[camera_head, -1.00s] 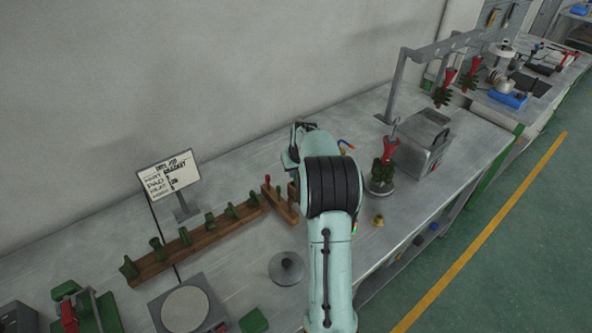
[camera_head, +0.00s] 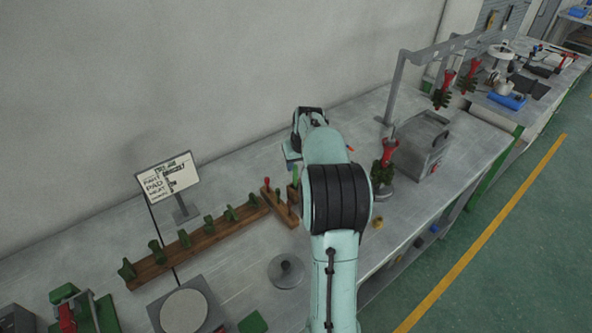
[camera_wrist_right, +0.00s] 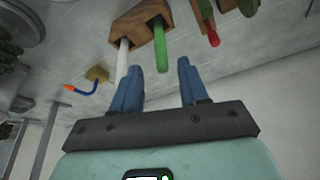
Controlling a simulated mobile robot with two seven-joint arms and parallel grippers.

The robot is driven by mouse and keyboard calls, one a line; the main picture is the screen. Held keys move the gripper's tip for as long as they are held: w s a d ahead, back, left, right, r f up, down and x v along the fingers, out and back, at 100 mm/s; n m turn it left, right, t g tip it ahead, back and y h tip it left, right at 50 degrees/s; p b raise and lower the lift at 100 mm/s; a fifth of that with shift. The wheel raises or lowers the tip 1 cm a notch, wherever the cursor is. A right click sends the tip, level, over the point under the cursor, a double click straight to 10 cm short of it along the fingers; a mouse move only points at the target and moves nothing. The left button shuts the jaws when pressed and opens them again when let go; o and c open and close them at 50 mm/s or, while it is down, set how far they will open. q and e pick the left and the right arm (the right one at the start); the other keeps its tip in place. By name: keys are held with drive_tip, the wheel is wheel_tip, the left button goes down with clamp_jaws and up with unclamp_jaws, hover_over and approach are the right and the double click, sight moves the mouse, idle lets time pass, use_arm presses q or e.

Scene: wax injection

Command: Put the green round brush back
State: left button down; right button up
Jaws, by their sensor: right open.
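The green round brush shows as a green handle (camera_wrist_right: 161,48) standing in a small wooden block (camera_wrist_right: 140,22), beside a white handle (camera_wrist_right: 123,58). In the head view the green handle (camera_head: 296,176) shows just right of the wooden rack's end. My right gripper (camera_wrist_right: 160,68) is open, its two blue fingers apart, with the green handle's end in line with the gap. The fingers appear empty and clear of the handle. In the head view my right arm hides the fingertips and most of the block. My left gripper is in no view.
A red-handled tool (camera_head: 267,184) stands on a wooden rack left of the block. A long wooden rack (camera_head: 190,241) with green pieces runs left. A red and green wax tree (camera_head: 384,165) and a grey box (camera_head: 424,143) stand right. A grey round stand (camera_head: 286,271) is in front.

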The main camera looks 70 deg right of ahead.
drive_tip(key=v, duration=0.5)
drive_tip(key=shift+w+r, duration=0.1)
idle(0.5)
